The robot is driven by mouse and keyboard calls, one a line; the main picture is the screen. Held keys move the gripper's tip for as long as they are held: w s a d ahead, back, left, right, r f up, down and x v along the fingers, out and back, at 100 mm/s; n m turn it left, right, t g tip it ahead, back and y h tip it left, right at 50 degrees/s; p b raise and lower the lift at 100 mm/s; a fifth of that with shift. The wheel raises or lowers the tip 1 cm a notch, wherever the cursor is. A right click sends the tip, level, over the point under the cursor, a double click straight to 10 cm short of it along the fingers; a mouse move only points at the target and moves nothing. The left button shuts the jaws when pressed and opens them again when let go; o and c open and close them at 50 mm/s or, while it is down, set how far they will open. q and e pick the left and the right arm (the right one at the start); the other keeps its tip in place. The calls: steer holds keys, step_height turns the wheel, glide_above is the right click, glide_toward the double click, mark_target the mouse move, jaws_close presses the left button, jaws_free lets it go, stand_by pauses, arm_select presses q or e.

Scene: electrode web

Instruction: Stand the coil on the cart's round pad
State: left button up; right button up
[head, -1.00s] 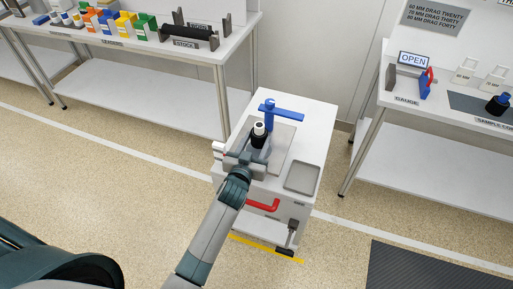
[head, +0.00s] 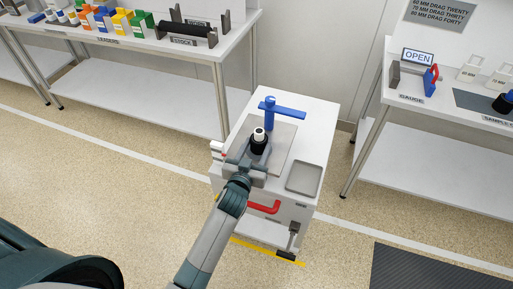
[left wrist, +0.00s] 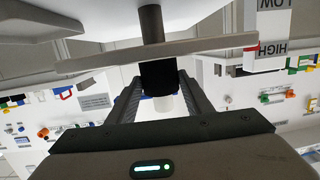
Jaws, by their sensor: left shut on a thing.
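The coil (head: 258,146) is a black cylinder with a white core standing out of its top. My left gripper (head: 257,153) is shut on it, upright above the left part of the white cart (head: 309,137). The left wrist view is upside down; there the black coil (left wrist: 157,76) sits between my fingers (left wrist: 157,98). In that view its underside meets, or nearly meets, a thin grey plate (left wrist: 110,58) seen edge-on on a dark post. I cannot tell whether this is the round pad. In the head view the coil and gripper hide what lies beneath. My right gripper is not in view.
A blue post with a blue arm (head: 289,112) stands just behind the coil. The cart also bears a grey tray (head: 304,178), a red handle (head: 263,207) and a pedal (head: 294,229). Benches stand behind left (head: 140,82) and right (head: 430,155). Open floor lies left.

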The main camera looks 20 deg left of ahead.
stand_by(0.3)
arm_select(q)
steer(key=shift+f, duration=0.1)
steer(key=o, duration=1.2)
steer(key=shift+r, duration=0.2)
steer(key=s, duration=0.4)
steer(key=s+r, duration=0.1)
steer(key=s, duration=0.3)
steer(key=s+b, duration=0.1)
steer(key=s, duration=0.3)
steer(key=shift+d+r, duration=0.15)
steer(key=shift+r, duration=0.25)
steer(key=shift+w, duration=0.1)
